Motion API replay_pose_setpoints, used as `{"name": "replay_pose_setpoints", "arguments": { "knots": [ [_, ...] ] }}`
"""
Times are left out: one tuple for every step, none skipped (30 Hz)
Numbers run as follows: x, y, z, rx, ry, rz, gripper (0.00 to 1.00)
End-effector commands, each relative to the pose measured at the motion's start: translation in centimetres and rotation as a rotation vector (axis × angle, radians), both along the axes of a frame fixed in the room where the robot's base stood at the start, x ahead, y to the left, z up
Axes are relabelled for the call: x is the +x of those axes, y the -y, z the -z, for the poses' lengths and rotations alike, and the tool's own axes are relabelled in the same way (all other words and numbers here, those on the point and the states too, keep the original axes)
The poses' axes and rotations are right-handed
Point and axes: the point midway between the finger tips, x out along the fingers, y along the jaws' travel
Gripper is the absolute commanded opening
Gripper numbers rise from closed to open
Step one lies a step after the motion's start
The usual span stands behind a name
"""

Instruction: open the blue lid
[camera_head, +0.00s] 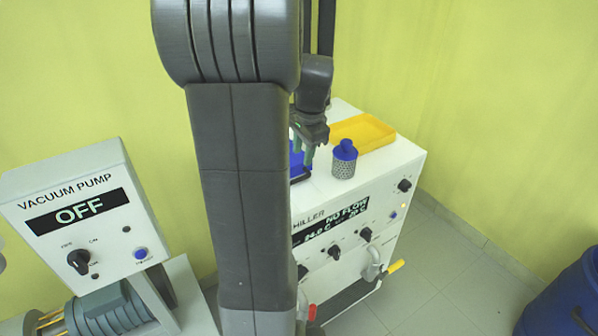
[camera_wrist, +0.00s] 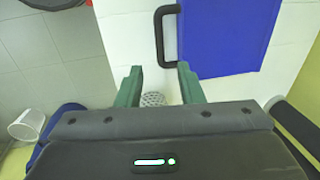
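The blue lid (camera_wrist: 225,38) is a flat panel in the white top of the chiller (camera_head: 400,160), with a black bar handle (camera_wrist: 160,38) along its left edge in the wrist view. It looks closed. In the head view only a bit of the blue lid (camera_head: 298,158) and the handle (camera_head: 301,179) show; my arm hides the rest. My gripper (camera_wrist: 160,82) has its two green fingers apart with nothing held. In the wrist view the handle lies just beyond the fingertips. In the head view my gripper (camera_head: 308,153) is over the lid's handle side; the exact height gap is unclear.
A mesh cylinder with a blue cap (camera_head: 344,165) stands close right of my gripper; its mesh shows between the fingers in the wrist view (camera_wrist: 153,98). A yellow tray (camera_head: 380,128) lies behind it. A vacuum pump panel (camera_head: 75,215) reads OFF. A blue drum (camera_head: 568,300) stands right.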

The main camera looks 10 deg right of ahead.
Motion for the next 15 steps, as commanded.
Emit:
{"name": "replay_pose_setpoints", "arguments": {
  "knots": [
    [0.1, -0.1, 1.2, 0.001, -0.005, -0.002, 0.34],
    [0.2, -0.2, 1.9, 0.002, -0.006, -0.002, 0.34],
    [0.4, -0.2, 2.8, 0.002, -0.006, -0.002, 0.34],
    [0.5, -0.3, 3.3, 0.001, -0.005, -0.003, 0.34],
    [0.6, -0.3, 3.9, 0.001, -0.006, -0.003, 0.34],
    [0.7, -0.4, 4.7, 0.001, -0.005, -0.003, 0.34],
    [0.8, -0.4, 5.2, 0.001, -0.005, -0.003, 0.34],
    [0.9, -0.4, 5.7, 0.000, -0.003, -0.002, 0.34],
    [1.0, -0.5, 6.3, 0.000, -0.004, -0.002, 0.34],
    [1.1, -0.5, 6.7, 0.000, -0.003, -0.002, 0.34],
    [1.2, -0.5, 7.1, 0.000, -0.003, -0.002, 0.34],
    [1.2, -0.5, 7.5, 0.001, -0.002, -0.002, 0.34],
    [1.3, -0.6, 7.8, 0.000, -0.002, -0.002, 0.34],
    [1.3, -0.6, 8.0, 0.000, -0.002, -0.002, 0.34],
    [1.4, -0.6, 8.2, 0.000, -0.002, -0.002, 0.34]
  ]
}}
